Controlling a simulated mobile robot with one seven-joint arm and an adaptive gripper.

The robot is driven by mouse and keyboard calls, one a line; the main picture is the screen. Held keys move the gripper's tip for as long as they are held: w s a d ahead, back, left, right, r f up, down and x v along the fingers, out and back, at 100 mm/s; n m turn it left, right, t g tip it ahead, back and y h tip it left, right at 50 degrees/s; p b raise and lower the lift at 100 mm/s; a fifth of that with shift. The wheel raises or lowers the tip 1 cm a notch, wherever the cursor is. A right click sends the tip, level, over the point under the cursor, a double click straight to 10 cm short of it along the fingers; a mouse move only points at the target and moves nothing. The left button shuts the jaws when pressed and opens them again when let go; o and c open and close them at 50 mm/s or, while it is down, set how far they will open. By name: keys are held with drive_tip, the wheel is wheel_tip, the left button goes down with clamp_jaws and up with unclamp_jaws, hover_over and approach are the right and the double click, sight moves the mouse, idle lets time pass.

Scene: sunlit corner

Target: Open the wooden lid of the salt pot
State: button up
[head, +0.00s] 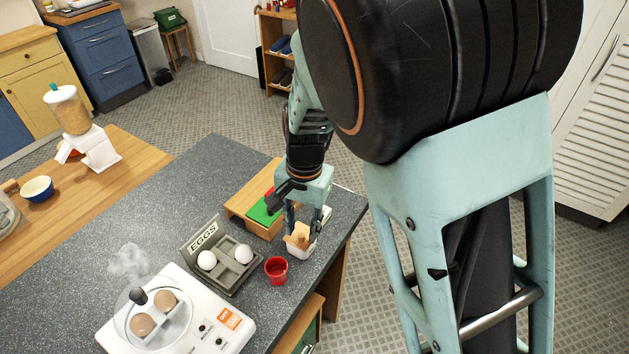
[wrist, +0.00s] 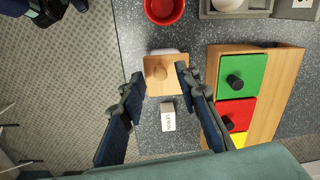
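The salt pot (head: 300,249) is a small white pot near the right end of the dark speckled counter. Its square wooden lid (wrist: 164,86) has a round wooden knob (wrist: 158,72) on top, and a strip of the white pot (wrist: 165,51) shows past one edge. The lid appears to rest on the pot; I cannot see inside. My gripper (head: 303,226) points down over the pot. In the wrist view my gripper (wrist: 159,78) is open, with one finger on each side of the lid and nothing held. Whether a finger touches the lid is unclear.
A small labelled block (wrist: 168,117) stands close to the lid. A wooden box with coloured, black-knobbed panels (wrist: 281,90) is to the right. A red cup (head: 276,270), an egg tray (head: 233,283) and a steaming egg cooker (head: 178,320) are nearby. The counter edge is close.

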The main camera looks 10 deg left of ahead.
drive_tip(key=shift+f, duration=0.9)
drive_tip(key=shift+c, duration=0.5)
clamp_jaws()
